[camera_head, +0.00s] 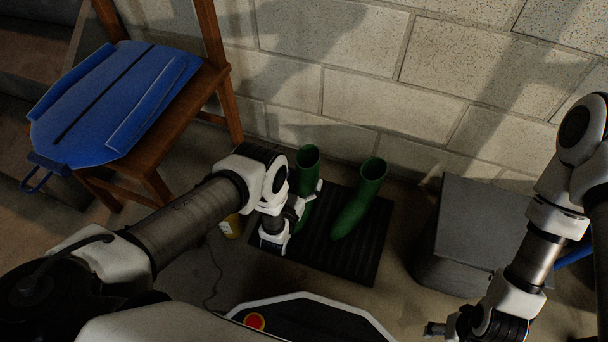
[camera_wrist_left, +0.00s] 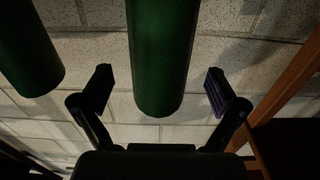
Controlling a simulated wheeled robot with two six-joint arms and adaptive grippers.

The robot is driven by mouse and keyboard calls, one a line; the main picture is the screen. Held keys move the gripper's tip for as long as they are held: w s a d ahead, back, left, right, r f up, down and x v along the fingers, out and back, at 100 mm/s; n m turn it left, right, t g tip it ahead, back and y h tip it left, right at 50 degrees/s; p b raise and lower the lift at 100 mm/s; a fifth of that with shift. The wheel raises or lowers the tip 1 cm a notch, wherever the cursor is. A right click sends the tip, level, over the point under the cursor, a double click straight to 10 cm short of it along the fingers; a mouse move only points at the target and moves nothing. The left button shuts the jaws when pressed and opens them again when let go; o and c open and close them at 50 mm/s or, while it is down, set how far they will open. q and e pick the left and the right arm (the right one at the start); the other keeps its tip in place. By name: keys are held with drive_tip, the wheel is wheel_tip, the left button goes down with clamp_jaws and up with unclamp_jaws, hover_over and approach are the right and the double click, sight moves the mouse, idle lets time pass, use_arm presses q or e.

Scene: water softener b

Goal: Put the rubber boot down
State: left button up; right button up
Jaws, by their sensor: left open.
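Two green rubber boots stand upright side by side on a black ribbed mat (camera_head: 350,262) by the wall. The left boot (camera_head: 307,160) is partly hidden behind my left gripper (camera_head: 306,203); the right boot (camera_head: 362,195) is clear of it. In the left wrist view, my left gripper (camera_wrist_left: 160,92) is open, with one boot's shaft (camera_wrist_left: 160,50) between its spread fingers and gaps on both sides. The other boot (camera_wrist_left: 28,50) shows at the left there. My right gripper (camera_head: 436,328) is low at the bottom right, apart from the boots; its jaws are unclear.
A wooden chair (camera_head: 222,95) with a blue folded item (camera_head: 105,105) stands at the left. A grey box (camera_head: 475,225) is right of the mat. A block wall (camera_head: 430,70) closes the back.

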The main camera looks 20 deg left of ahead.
use_arm(q)
drive_tip(key=s+p, duration=0.3)
drive_tip(key=s, duration=0.8)
drive_tip(key=shift+a, duration=0.2)
drive_tip(key=shift+w+f, duration=0.1)
drive_tip(key=s+a+r+g, duration=0.2)
drive_tip(key=s+a+g, duration=0.4)
drive_tip(key=g, duration=0.5)
drive_tip(key=s+r+g, duration=0.4)
drive_tip(key=s, duration=0.4)
drive_tip(key=s+r+g, duration=0.3)
drive_tip(key=s+r, duration=0.2)
drive_tip(key=s, duration=0.3)
wheel_tip(320, 180, up, 36)
drive_tip(key=p, duration=3.6)
drive_tip(key=shift+a+n+y+p, duration=0.3)
drive_tip(key=shift+n+p, duration=0.1)
